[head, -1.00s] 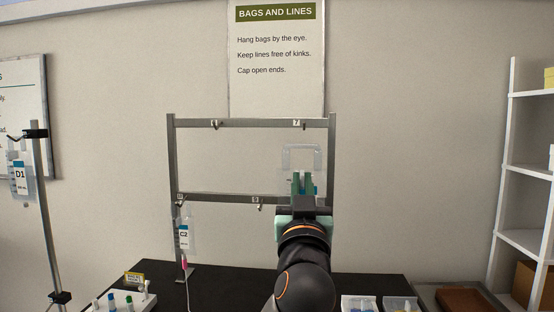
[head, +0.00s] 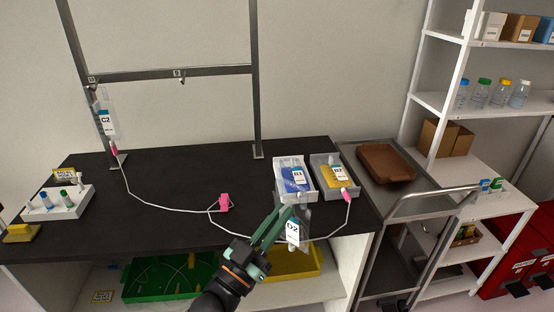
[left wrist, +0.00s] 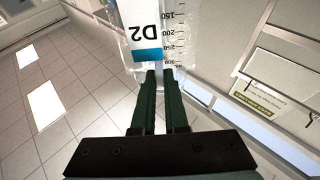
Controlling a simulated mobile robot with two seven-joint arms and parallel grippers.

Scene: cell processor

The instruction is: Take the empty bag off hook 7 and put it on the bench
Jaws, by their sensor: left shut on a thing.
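My left gripper (head: 288,210) is shut on a clear bag with a white and blue D2 label (head: 292,232). The bag hangs near the bench's front edge, just in front of the white tray; I cannot tell whether it touches the bench. In the left wrist view the D2 bag (left wrist: 150,28) shows its label and a volume scale beyond the fingertips (left wrist: 160,75). The black bench (head: 180,200) has bare top to the left of the bag. Hook 7 is outside the head view now. My right gripper is not in view.
A white tray (head: 279,167) and a grey tray (head: 318,162) with labelled bags stand on the bench's right. Bag C2 (head: 105,118) hangs on the rack, its line crossing the bench to a pink clamp (head: 224,202). A tube rack (head: 60,212) stands left, a metal cart (head: 425,205) right.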

